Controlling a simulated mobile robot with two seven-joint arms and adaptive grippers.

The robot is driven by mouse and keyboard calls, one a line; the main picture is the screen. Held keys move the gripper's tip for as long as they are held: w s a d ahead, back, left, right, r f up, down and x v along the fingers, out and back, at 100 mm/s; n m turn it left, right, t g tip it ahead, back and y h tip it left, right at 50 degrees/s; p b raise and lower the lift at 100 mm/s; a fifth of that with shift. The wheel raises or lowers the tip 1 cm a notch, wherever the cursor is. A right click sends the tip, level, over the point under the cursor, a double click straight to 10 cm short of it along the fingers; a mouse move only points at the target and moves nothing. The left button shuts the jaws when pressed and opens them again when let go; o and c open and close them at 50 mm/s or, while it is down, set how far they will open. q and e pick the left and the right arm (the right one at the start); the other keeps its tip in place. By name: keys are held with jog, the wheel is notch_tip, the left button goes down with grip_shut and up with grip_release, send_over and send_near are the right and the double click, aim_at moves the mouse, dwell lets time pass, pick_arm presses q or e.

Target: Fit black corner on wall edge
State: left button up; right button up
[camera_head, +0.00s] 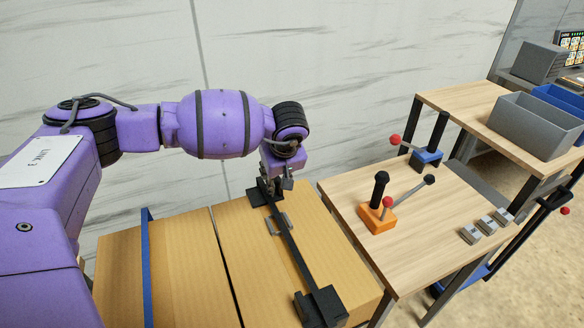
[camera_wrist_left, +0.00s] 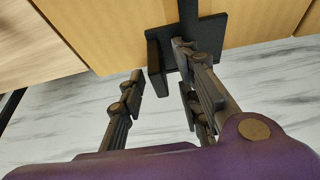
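A black corner piece (camera_head: 257,197) lies at the far end of a light wooden panel (camera_head: 225,235), by the marble wall. In the left wrist view the black corner (camera_wrist_left: 213,38) shows a flat plate and an upright flange. My left gripper (camera_head: 277,184) reaches down over it. In the left wrist view its fingers (camera_wrist_left: 160,90) stand apart, with the flange roughly between them; the right finger overlaps the plate, and I cannot tell whether it touches. A second black block (camera_head: 322,307) sits at the near end, with a long black strip between the two. My right gripper is not in view.
A wooden table (camera_head: 355,185) on the right holds an orange joystick base (camera_head: 378,216), a blue lever base (camera_head: 428,157) and several small grey blocks (camera_head: 487,225). A grey bin (camera_head: 535,124) stands on the upper shelf. The marble wall (camera_head: 330,70) is close behind my left arm.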

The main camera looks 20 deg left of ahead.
pick_arm(q)
jog(key=v, duration=1.2)
jog(key=shift+a, duration=0.1)
